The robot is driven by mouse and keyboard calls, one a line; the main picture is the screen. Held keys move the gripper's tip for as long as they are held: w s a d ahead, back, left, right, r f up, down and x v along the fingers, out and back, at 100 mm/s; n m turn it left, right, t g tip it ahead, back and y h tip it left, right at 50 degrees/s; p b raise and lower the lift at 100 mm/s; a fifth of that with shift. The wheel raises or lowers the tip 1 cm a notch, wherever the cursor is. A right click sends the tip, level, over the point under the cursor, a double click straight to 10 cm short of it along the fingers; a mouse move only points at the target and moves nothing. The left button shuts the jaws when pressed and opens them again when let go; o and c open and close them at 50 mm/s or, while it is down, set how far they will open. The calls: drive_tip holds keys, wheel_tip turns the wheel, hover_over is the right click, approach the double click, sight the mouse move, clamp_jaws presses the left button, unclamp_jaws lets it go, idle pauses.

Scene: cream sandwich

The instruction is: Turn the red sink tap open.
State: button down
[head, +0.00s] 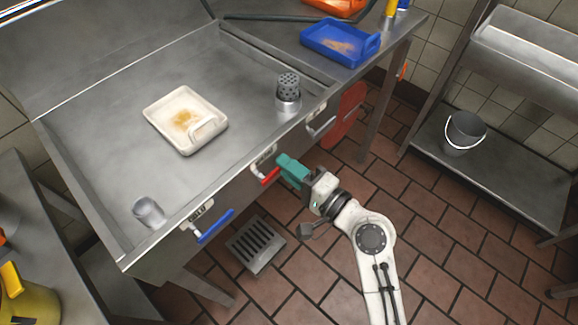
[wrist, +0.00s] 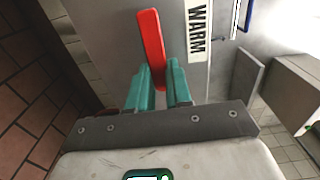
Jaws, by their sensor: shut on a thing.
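The red tap lever (head: 270,176) sits on the front edge of the steel sink counter, at the middle of the head view. In the wrist view the red lever (wrist: 151,45) runs up from between the fingers, tilted a little, beside a plate reading "WARM" (wrist: 198,35). My gripper (head: 284,165) has teal fingers and reaches the lever from the right. In the wrist view my gripper (wrist: 160,85) is shut on the lever's lower end, with one finger on each side.
A blue lever (head: 215,226) and a grey handle (head: 322,126) flank the red one on the counter front. A cream tray (head: 186,119), a perforated metal shaker (head: 288,92) and a metal cup (head: 148,211) stand on the counter. A floor drain (head: 256,244) lies below.

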sight(261, 188)
drive_tip(key=shift+f+m, duration=0.15)
drive_tip(key=shift+m, duration=0.15)
idle(0.4)
drive_tip(key=shift+s+a+f+m+p, duration=0.7)
drive_tip(key=shift+m+p, duration=1.1)
drive_tip(key=shift+m, duration=1.1)
drive_tip(key=shift+s+a+f+m+p, duration=0.35)
drive_tip(key=shift+s+f+m+p, duration=0.5)
drive_tip(key=shift+m+p, duration=1.55)
drive_tip(key=shift+s+a+f+m+p, duration=0.55)
drive_tip(key=shift+f+m+p, duration=0.6)
drive_tip(key=shift+m, duration=2.25)
drive_tip(key=shift+r, duration=0.15)
drive_tip(key=c, duration=1)
unclamp_jaws()
drive_tip(key=shift+c, duration=0.2)
